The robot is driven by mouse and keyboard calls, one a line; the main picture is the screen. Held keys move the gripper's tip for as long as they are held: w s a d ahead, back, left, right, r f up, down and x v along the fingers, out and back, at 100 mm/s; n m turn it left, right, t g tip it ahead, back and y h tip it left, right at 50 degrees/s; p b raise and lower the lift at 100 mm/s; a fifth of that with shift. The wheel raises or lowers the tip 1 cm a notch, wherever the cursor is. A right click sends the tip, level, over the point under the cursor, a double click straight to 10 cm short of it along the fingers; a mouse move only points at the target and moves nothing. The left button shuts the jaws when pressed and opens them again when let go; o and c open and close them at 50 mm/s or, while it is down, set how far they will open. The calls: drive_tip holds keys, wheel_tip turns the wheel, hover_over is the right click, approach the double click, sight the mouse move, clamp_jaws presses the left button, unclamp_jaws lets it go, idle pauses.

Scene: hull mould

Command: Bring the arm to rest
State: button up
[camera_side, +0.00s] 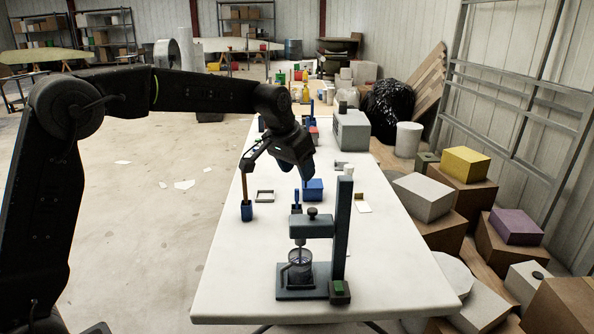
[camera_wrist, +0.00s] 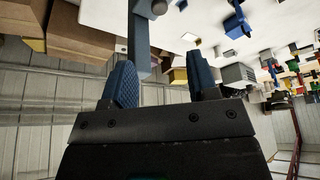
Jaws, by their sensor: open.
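My gripper (camera_wrist: 162,76) shows its two blue fingers set wide apart in the wrist view, with nothing between them. In the side view my gripper (camera_side: 305,176) hangs over the middle of the white table (camera_side: 225,287), clear of its surface. Its fingertips are small and dark there. A stand press with a dark column (camera_side: 342,225) and a metal cup (camera_side: 300,268) on its base stands at the near end, in front of and below the gripper. In the wrist view a blue-grey column (camera_wrist: 138,40) rises beyond the fingers.
A grey box (camera_side: 351,130) stands farther back. Cartons crowd the right; the left floor is open.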

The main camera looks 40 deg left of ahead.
drive_tip(key=s+d+r, duration=0.1)
drive_tip(key=s+r, duration=0.1)
drive_tip(key=s, duration=0.9)
drive_tip(key=s+d+r, duration=0.1)
drive_tip(key=s+r, duration=0.1)
drive_tip(key=s, duration=1)
drive_tip(key=s+f+t, duration=0.1)
drive_tip(key=s+f, duration=0.4)
drive_tip(key=s, duration=0.4)
drive_tip(key=shift+s+d, duration=0.3)
drive_tip(key=shift+d, duration=0.1)
